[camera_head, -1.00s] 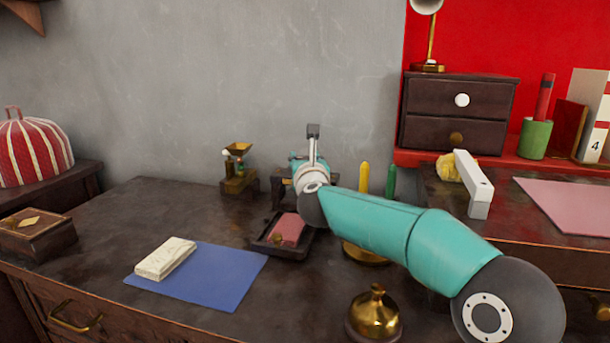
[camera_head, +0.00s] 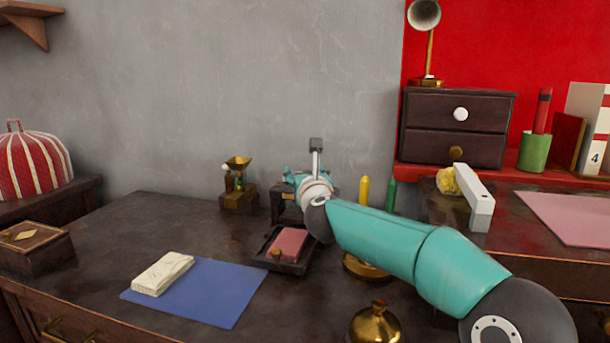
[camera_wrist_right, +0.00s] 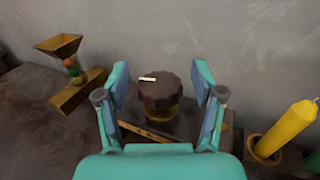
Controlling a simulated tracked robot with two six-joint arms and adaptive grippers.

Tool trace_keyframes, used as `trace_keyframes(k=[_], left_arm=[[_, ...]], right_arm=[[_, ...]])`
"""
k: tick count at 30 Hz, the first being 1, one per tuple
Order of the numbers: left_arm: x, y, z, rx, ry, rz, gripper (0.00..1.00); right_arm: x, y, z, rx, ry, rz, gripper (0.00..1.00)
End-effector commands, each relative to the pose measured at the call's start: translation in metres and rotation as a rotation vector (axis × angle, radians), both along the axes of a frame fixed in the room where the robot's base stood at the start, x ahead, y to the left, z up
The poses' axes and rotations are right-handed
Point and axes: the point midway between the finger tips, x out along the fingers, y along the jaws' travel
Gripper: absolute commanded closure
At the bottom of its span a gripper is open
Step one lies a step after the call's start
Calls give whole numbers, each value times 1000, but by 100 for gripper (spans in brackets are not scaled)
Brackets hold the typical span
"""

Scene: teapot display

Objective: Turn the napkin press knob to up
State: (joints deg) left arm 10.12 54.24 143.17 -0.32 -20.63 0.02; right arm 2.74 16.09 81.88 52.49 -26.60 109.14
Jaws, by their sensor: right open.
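The knob (camera_wrist_right: 160,92) is dark, round and ridged in the right wrist view, with a brass-coloured base under it. A short white mark on its top lies nearly level across the picture, left of the knob's middle. My right gripper (camera_wrist_right: 160,84) is open, with one finger on each side of the knob and visible gaps between. In the head view my right gripper (camera_head: 302,180) hides the knob and much of the dark press body (camera_head: 283,207) behind it. My left gripper is not in view.
A brass-topped grinder (camera_head: 238,182) stands left of the press, and a yellow candle-like stick (camera_head: 364,190) stands right. A dark tray (camera_head: 264,262) with a pink block lies in front. A brass bell (camera_head: 375,325) is near the front edge.

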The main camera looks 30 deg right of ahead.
Motion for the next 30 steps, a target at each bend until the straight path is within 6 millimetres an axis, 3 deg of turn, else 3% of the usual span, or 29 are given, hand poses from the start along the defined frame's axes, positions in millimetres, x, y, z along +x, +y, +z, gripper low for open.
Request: trace_keyframes(k=[8, 21, 30], left_arm=[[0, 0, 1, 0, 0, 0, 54], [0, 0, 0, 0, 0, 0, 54], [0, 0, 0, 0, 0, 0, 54]], right_arm=[[-10, 4, 1, 1, 0, 0, 32], [-82, 38, 0, 0, -1, 2, 32], [-108, 50, -1, 0, 0, -1, 32]])
